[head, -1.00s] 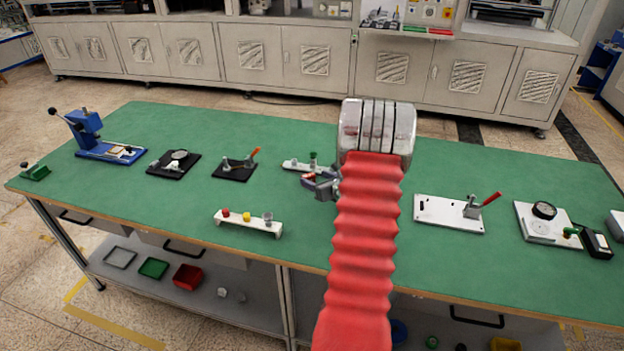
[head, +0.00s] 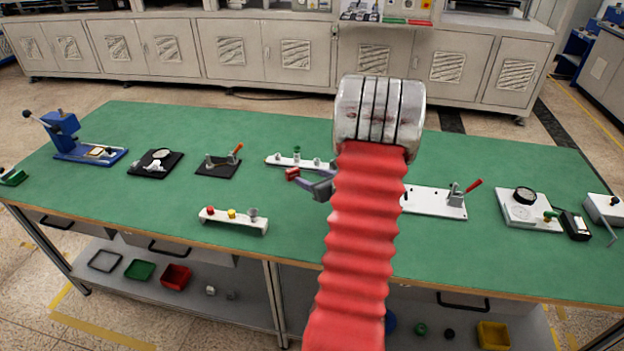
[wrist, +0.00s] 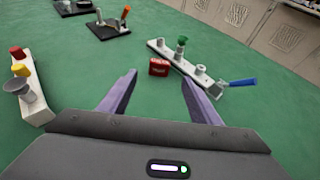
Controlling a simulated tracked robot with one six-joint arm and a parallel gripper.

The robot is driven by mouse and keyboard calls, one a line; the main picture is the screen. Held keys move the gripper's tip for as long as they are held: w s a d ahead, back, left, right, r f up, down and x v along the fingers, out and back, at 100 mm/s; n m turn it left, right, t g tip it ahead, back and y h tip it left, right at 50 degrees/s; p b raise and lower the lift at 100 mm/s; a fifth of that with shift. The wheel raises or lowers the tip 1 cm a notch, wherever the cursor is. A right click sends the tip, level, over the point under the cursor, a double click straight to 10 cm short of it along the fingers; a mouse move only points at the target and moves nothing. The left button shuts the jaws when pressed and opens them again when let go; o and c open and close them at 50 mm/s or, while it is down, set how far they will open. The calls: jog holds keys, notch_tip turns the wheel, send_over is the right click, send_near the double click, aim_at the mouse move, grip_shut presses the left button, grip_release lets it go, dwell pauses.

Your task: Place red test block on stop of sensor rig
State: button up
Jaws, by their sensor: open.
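The red test block (head: 292,173) is a small red cube at the near side of a white strip-shaped rig (head: 284,160). In the wrist view the block (wrist: 159,67) lies between and slightly beyond the fingertips, with gaps to both. My gripper (wrist: 159,78) is open and empty; in the head view it (head: 308,182) is partly hidden by my red arm sleeve. The rig (wrist: 190,68) carries a green-topped post, grey posts and a blue handle; it seems to be the sensor rig. I cannot tell whether the block touches it or which part is the stop.
A white stand with red, yellow and grey pieces (head: 233,219) is nearer on the left. A black plate with an orange-handled clamp (head: 218,165) stands left of the rig. A white plate with a red-handled clamp (head: 436,202) is on the right. Green table surface lies clear between them.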

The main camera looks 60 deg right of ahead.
jog(key=shift+w, duration=0.1)
dwell(0.3)
jog(key=w+a+r+n+y, duration=0.2)
jog(key=w+a+r+n, duration=0.2)
jog(key=a, duration=0.3)
jog(key=w+a+r+n+y, duration=0.3)
jog(key=w+a, duration=0.1)
jog(key=a, duration=0.3)
jog(key=a+r+n+g+y, duration=0.1)
jog(key=a+r+n+y, duration=0.3)
jog(key=a, duration=0.6)
jog(key=a+r+n+g+y, duration=0.1)
jog(key=a+r+n, duration=0.1)
jog(key=a+n, duration=0.65)
jog(key=s+a+r+n+g, duration=0.2)
jog(key=s+a+n, duration=0.2)
jog(key=a, duration=0.4)
jog(key=s+a+r+n+g, duration=0.15)
jog(key=s+a+n, duration=0.3)
jog(key=a, duration=0.45)
jog(key=s+a+r+n+h, duration=0.1)
jog(key=s+n+h, duration=0.1)
jog(key=s+n, duration=0.3)
jog(key=s+a+r+n+g+h, duration=0.1)
jog(key=s+n+h, duration=0.2)
jog(key=s+n, duration=0.3)
jog(key=shift+s+a+r+n, duration=0.15)
jog(key=shift+a+r+n, duration=0.2)
jog(key=shift+n, duration=0.35)
